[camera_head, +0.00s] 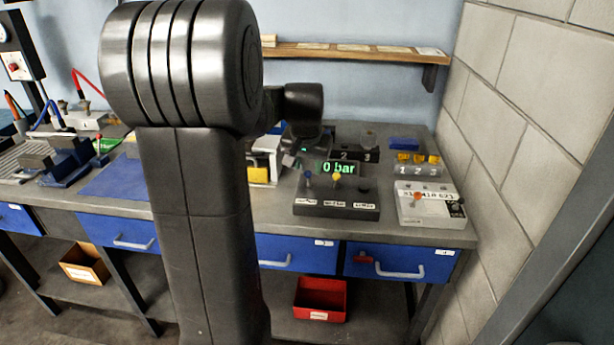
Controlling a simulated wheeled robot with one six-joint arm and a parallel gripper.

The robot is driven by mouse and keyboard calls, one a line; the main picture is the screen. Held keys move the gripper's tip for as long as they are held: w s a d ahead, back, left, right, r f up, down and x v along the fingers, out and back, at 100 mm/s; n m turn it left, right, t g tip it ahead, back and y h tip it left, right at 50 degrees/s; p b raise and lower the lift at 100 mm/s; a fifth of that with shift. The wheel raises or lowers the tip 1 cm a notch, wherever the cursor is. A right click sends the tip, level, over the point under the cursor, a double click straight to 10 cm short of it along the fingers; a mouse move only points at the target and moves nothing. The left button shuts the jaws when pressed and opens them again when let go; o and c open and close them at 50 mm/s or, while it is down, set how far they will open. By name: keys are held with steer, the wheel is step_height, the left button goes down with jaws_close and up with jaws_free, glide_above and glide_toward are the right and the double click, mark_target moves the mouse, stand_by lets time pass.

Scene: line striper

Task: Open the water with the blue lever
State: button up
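A dark control box (345,210) with a green display reading "0 bar" stands on the bench, right of centre. A small blue-topped lever (308,179) rises from its left side, above a white label too small to read. A yellow-topped lever (337,178) stands in the middle and a dark one (364,187) on the right. My gripper (291,161) is just behind and above the blue lever, at the box's left rear, and looks apart from it. My arm fills the left middle of the picture. The fingers are small and dark, so their opening is unclear.
A white box (430,215) with an orange knob stands to the right, below a holder with several yellow pieces (403,158). Vises with coloured handles (66,152) are at left. A wooden shelf (350,53) hangs behind, and a block wall (530,130) closes the right.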

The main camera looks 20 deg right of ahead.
mark_target(308, 176)
steer(key=x, duration=0.6)
steer(key=shift+c, duration=0.2)
jaws_close()
